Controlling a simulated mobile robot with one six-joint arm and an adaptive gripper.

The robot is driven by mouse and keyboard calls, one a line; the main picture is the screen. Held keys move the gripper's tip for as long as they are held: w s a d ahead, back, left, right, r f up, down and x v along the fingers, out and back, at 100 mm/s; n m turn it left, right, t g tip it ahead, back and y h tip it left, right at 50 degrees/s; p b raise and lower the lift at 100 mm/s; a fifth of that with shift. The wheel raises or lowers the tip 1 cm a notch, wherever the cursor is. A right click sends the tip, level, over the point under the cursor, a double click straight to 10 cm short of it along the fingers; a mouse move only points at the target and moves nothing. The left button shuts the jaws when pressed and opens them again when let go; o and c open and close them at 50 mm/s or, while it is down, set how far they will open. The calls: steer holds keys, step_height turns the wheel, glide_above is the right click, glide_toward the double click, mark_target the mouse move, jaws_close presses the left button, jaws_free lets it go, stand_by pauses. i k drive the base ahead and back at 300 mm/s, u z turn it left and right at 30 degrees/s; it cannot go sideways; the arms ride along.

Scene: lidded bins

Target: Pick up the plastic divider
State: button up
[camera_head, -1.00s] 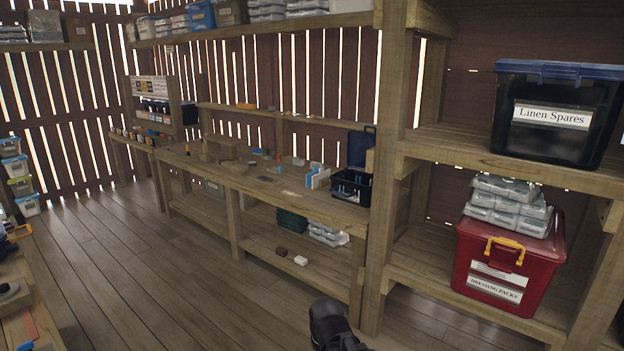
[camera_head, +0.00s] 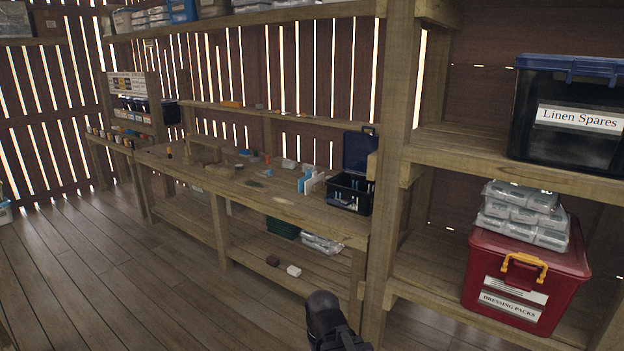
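Thin upright white and blue pieces (camera_head: 312,183) stand on the workbench beside an open black bin (camera_head: 345,201) with a raised blue lid. They are too small to tell whether one is the plastic divider. Several narrow pale and blue pieces show inside the bin, which is only partly visible. A dark part of my arm rises at the bottom centre, well short of the bench. My gripper's fingertips do not show.
The workbench (camera_head: 285,207) runs along the slatted wall, with small items on top and a lower shelf. A wooden post (camera_head: 391,150) separates it from shelves holding a red bin (camera_head: 505,285) and a black bin (camera_head: 570,140). The floor (camera_head: 110,270) at left is clear.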

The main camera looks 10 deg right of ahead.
mark_target(308, 174)
steer(key=i, duration=3.15)
steer(key=z, duration=0.85)
